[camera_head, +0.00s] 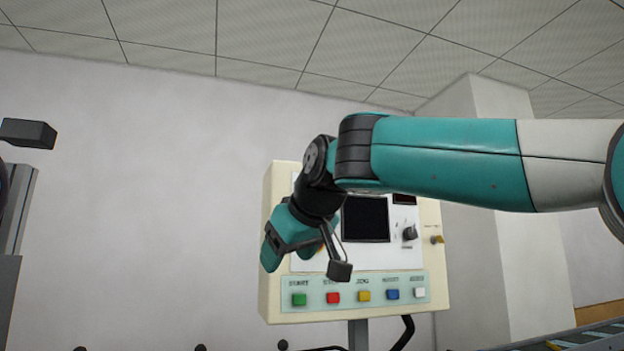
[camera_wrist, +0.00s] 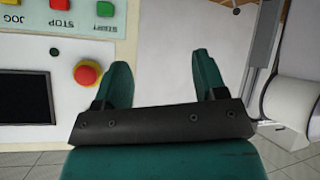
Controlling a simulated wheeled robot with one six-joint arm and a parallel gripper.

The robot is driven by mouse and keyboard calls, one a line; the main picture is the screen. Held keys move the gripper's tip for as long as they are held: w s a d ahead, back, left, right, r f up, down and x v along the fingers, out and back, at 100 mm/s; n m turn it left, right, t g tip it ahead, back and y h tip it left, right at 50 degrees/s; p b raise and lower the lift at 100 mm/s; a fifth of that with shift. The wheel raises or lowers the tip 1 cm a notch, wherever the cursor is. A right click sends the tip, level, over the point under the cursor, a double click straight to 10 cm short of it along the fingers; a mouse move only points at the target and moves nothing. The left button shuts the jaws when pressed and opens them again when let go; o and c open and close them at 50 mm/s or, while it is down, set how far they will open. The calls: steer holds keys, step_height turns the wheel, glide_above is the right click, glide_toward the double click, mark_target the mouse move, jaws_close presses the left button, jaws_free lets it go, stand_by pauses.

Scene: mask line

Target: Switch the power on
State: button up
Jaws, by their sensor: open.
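A cream control panel (camera_head: 276,190) stands ahead of me, partly hidden by my arm. It carries a dark screen (camera_head: 365,219), a black rotary knob (camera_head: 410,233) and a small yellow switch (camera_head: 437,240) near its right edge. Labels beside the knob and switch are too small to read. My gripper (camera_wrist: 162,70) is open and empty near the panel's left side, away from the knob and switch. In the wrist view the panel appears upside down, and a red mushroom button (camera_wrist: 87,73) shows just left of one finger. Contact there cannot be told.
A bottom row holds green (camera_head: 299,299), red (camera_head: 333,298), yellow (camera_head: 364,296), blue (camera_head: 392,294) and white (camera_head: 419,292) buttons. A conveyor (camera_head: 585,340) lies at lower right. A white roll (camera_wrist: 292,100) shows in the wrist view.

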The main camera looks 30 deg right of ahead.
steer(key=s+d+r+m+t+h+p, duration=0.15)
steer(key=d+r, duration=0.25)
steer(key=r, duration=0.5)
steer(key=s+d+r+m+t+h+p, duration=0.1)
steer(key=d+r+m+h+p, duration=0.2)
steer(key=r, duration=0.7)
steer(key=shift+y, duration=0.55)
steer(key=x, duration=0.5)
steer(key=d+x, duration=0.1)
steer(key=x, duration=1.1)
steer(key=shift+s+d+r, duration=0.1)
steer(key=shift+d+r, duration=0.1)
steer(key=shift+r, duration=0.05)
steer(key=c, duration=0.9)
